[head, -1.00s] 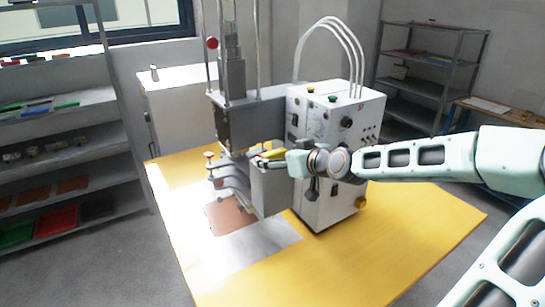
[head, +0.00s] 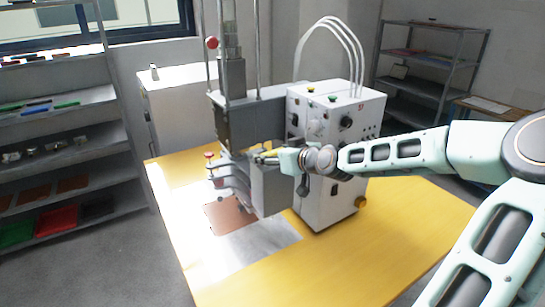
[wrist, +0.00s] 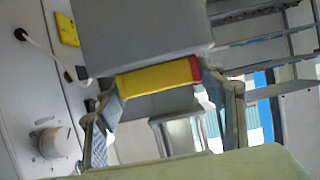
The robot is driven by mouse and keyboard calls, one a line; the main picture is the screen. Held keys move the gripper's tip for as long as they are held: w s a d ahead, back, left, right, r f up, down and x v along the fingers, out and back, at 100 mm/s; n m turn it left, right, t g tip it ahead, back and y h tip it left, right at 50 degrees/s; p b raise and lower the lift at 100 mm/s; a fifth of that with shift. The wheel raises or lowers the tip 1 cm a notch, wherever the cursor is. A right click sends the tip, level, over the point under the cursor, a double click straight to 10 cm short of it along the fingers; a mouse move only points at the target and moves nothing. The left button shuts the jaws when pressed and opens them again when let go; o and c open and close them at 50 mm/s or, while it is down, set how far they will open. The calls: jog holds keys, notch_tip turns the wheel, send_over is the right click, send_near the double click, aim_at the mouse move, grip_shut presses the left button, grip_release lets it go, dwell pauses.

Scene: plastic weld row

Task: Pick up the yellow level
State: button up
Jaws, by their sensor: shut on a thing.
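The yellow level (wrist: 155,80) has a red end and lies crosswise between the two fingers of my gripper in the wrist view. My gripper (wrist: 161,84) is shut on it, with one finger at each end. A large grey block of the machine is right beside the level in that view. In the head view my gripper (head: 262,157) is at the grey block (head: 268,190) on the front of the welding machine. The level cannot be made out there. Whether it still touches a surface cannot be told.
The white control box (head: 335,150) with hoses stands right beside my gripper. A brown plate (head: 230,215) lies on the yellow table (head: 340,260), whose front right is clear.

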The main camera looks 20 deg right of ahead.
jog(key=c, duration=0.4)
jog(key=shift+o, duration=0.2)
